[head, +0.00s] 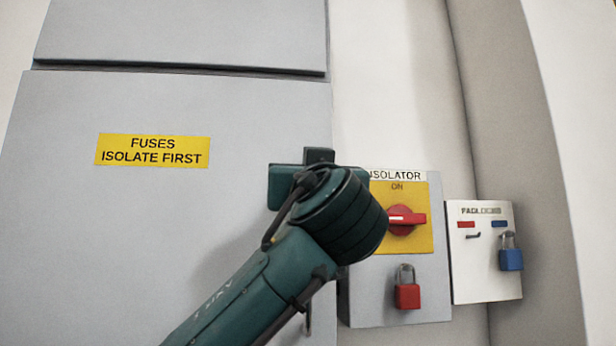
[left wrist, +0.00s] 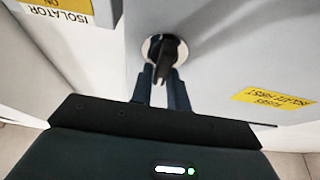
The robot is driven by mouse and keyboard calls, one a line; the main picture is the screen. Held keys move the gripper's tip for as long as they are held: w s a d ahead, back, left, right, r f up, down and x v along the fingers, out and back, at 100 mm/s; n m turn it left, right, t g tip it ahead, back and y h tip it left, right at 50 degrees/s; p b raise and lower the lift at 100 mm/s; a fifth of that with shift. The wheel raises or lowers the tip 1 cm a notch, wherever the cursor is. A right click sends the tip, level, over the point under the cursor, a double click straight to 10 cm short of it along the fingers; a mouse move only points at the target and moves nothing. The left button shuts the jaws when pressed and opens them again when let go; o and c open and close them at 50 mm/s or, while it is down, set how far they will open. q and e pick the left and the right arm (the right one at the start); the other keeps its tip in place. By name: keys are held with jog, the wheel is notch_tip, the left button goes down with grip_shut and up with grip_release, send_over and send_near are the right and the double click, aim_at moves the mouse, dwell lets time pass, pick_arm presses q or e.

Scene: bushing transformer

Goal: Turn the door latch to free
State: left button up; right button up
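The door latch (left wrist: 165,52) is a dark handle on a round silver plate in the grey fuse door, seen in the left wrist view. My left gripper (left wrist: 160,76) is in front of it, with its two dark fingers apart on either side of the handle's lower end. A gap shows between the fingers, and I cannot tell whether either one touches the handle. In the head view my left arm and wrist cover the latch and the fingertips. The fuse door (head: 120,240) lies flat in its cabinet and looks shut. My right gripper is not in view.
Right of the door is the isolator box (head: 374,298) with a red rotary switch (head: 404,219) and a red padlock (head: 408,294). Farther right, a white padlock board (head: 475,278) carries a blue padlock (head: 511,258). A yellow fuses label (head: 152,151) is on the door.

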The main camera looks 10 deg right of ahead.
pick_arm(q)
jog(key=shift+w+f, duration=0.1)
jog(key=shift+f, duration=0.15)
grip_shut()
